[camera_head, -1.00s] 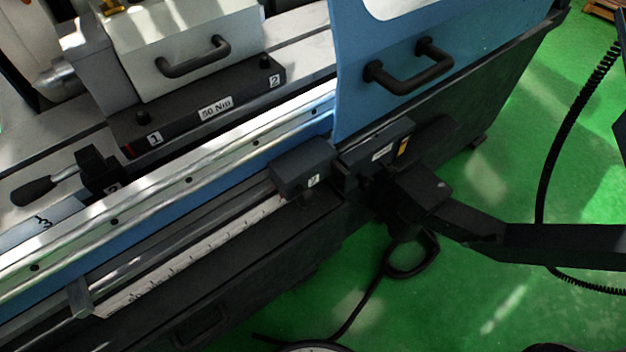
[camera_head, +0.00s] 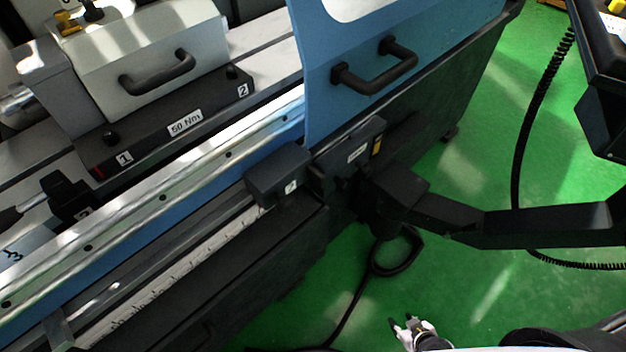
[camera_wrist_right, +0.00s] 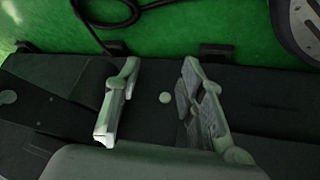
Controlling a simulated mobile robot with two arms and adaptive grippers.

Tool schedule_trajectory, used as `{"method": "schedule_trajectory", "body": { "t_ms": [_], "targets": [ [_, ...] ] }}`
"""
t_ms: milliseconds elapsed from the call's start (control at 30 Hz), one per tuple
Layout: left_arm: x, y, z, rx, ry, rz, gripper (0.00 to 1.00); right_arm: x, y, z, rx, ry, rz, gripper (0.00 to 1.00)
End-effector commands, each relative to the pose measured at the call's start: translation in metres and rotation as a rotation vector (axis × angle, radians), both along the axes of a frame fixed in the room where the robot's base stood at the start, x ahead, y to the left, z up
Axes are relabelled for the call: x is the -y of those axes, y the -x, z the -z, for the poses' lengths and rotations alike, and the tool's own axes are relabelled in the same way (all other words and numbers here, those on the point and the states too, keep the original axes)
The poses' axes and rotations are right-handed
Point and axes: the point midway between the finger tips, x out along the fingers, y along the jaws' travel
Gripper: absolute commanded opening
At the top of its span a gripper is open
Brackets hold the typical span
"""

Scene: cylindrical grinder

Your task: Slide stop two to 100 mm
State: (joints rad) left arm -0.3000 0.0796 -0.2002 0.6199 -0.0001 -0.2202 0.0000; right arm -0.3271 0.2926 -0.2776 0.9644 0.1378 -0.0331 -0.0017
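Stop two, a dark block (camera_head: 278,175) with a small white label, sits on the rail along the front of the grinder, at the right end of the pale ruler scale (camera_head: 178,272) as seen in the head view. The ruler's numbers are too small to read. My right gripper (camera_head: 404,322) shows at the bottom of the head view, over the green floor, well apart from the stop. In the right wrist view its two fingers (camera_wrist_right: 160,78) are spread with nothing held between them. My left gripper is not in view.
A blue door (camera_head: 345,50) with a black handle (camera_head: 375,66) stands behind the stop. A dark jointed bracket arm (camera_head: 520,225) sticks out to the right of the stop. A black cable (camera_head: 352,312) hangs to the green floor.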

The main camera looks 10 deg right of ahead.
Motion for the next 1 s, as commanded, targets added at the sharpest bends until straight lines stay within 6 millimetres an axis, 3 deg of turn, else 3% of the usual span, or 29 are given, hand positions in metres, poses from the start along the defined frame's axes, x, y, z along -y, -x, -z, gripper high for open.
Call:
{"method": "schedule_trajectory", "body": {
  "t_ms": [33, 100, 200, 300, 400, 500, 600, 733, 1000],
  "targets": [
    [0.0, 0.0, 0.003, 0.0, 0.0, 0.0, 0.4, 0.007, -0.041, -0.033, 0.124, -0.015, -0.04, 0.33],
    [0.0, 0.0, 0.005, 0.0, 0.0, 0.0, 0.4, 0.003, -0.086, -0.084, 0.285, -0.06, -0.095, 0.33],
    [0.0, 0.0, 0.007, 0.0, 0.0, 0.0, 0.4, -0.019, -0.131, -0.164, 0.491, -0.15, -0.182, 0.33],
    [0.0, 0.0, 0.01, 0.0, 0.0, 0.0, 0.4, -0.049, -0.151, -0.242, 0.659, -0.261, -0.267, 0.33],
    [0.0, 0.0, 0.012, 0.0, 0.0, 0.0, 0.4, -0.078, -0.153, -0.306, 0.776, -0.371, -0.334, 0.33],
    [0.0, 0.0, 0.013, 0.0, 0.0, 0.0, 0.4, -0.098, -0.147, -0.35, 0.847, -0.456, -0.376, 0.33],
    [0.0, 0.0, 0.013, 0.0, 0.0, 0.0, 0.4, -0.108, -0.143, -0.374, 0.883, -0.506, -0.396, 0.33],
    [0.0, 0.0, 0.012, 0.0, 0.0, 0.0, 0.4, -0.115, -0.145, -0.383, 0.895, -0.525, -0.401, 0.33],
    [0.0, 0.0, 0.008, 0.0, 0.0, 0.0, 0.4, -0.141, -0.184, -0.385, 0.901, -0.524, -0.399, 0.33]
  ]
}}
